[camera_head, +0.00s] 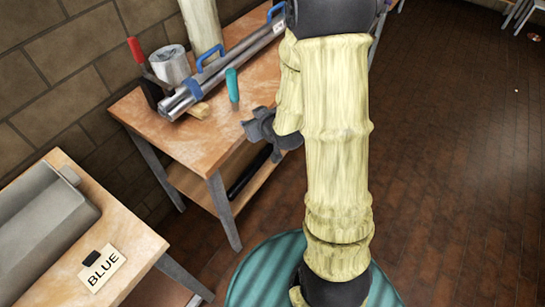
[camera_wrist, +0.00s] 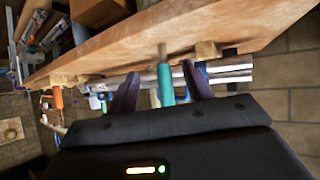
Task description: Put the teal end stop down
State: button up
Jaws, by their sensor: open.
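The teal end stop (camera_head: 232,85) stands upright on the wooden workbench (camera_head: 178,138), near its front edge, with a thin grey pin at its lower end. My gripper (camera_head: 249,124) is just right of it and nearer the camera, with open jaws. In the wrist view, where the bench appears at the top, the teal end stop (camera_wrist: 165,84) shows in the gap between the two dark fingers of my gripper (camera_wrist: 161,88). Neither finger visibly touches it. I cannot tell how deep between the fingers it stands.
Silver bars (camera_head: 225,68) with blue clamps lie behind the end stop. A small wood block (camera_head: 200,110), a red-handled tool (camera_head: 136,50) and a grey can (camera_head: 170,66) are to its left. A second table at lower left holds a grey case (camera_head: 45,225) and a BLUE card (camera_head: 102,268).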

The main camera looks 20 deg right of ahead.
jog(key=s+a+r+m+g+h, duration=0.1)
jog(key=s+r+m+g, duration=0.2)
jog(key=s+g, duration=0.5)
jog(key=s+r, duration=0.1)
jog(key=s, duration=0.8)
jog(key=shift+s+h, duration=0.3)
jog(key=shift+h, duration=0.1)
jog(key=shift+a+r, duration=0.1)
notch_tip(320, 180, up, 8)
jog(key=p, duration=0.8)
jog(key=shift+r, duration=0.1)
jog(key=shift+c, duration=1.5)
